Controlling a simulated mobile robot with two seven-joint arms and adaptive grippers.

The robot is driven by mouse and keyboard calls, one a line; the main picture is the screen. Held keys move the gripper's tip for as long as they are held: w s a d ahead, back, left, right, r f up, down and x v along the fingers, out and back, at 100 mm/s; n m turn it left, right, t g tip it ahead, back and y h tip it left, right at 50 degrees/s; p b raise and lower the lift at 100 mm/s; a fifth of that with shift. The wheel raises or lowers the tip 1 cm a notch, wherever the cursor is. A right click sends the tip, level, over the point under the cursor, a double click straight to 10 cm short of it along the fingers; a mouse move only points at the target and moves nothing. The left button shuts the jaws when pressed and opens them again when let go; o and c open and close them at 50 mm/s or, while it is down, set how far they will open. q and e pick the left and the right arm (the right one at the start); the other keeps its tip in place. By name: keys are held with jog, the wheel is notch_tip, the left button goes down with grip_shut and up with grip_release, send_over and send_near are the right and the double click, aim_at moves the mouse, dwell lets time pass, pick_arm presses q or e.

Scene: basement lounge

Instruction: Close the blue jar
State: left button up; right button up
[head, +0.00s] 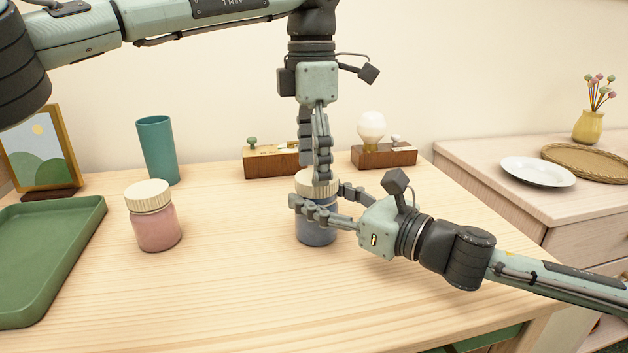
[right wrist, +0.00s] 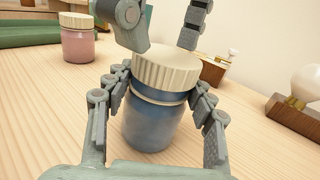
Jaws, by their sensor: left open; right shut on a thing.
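The blue jar (head: 316,228) stands upright on the light wooden table (head: 235,290), with a cream ribbed lid (head: 312,180) on top. In the right wrist view, the lid (right wrist: 166,70) sits over the blue jar (right wrist: 150,122), and a blue band and a thin pale ring show beneath the lid. I cannot tell whether it is tight. My right gripper (head: 320,204) is shut on the jar's body from the right, with fingers on both sides. My left gripper (head: 321,178) points down from above, open, its fingers at the lid; contact is unclear.
A pink jar (head: 157,229) with a cream lid stands to the left, near a green tray (head: 88,222) and a teal cup (head: 158,150). Wooden blocks (head: 270,161), one with a bulb (head: 371,130), stand behind. The table's front middle is clear.

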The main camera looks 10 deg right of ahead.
pick_arm(q)
jog(key=shift+r, duration=0.1)
jog(key=shift+c, duration=0.2)
pick_arm(e)
jog(key=shift+f, duration=0.1)
pick_arm(q)
jog(key=shift+s+d, duration=0.1)
jog(key=shift+s, duration=0.05)
jog(key=c, duration=1.1)
pick_arm(e)
jog(key=shift+s, duration=0.1)
pick_arm(q)
jog(key=shift+s, duration=0.1)
jog(key=shift+o, duration=0.4)
jog(key=shift+s+f, duration=0.15)
jog(key=shift+f, duration=0.15)
pick_arm(e)
jog(key=shift+d, duration=0.1)
pick_arm(q)
jog(key=r, duration=0.4)
jog(key=shift+w+r, duration=0.15)
jog(key=shift+w, duration=0.05)
jog(key=c, duration=0.4)
jog(key=shift+w, duration=0.1)
jog(key=shift+w, duration=0.1)
pick_arm(e)
jog(key=o, duration=1.8)
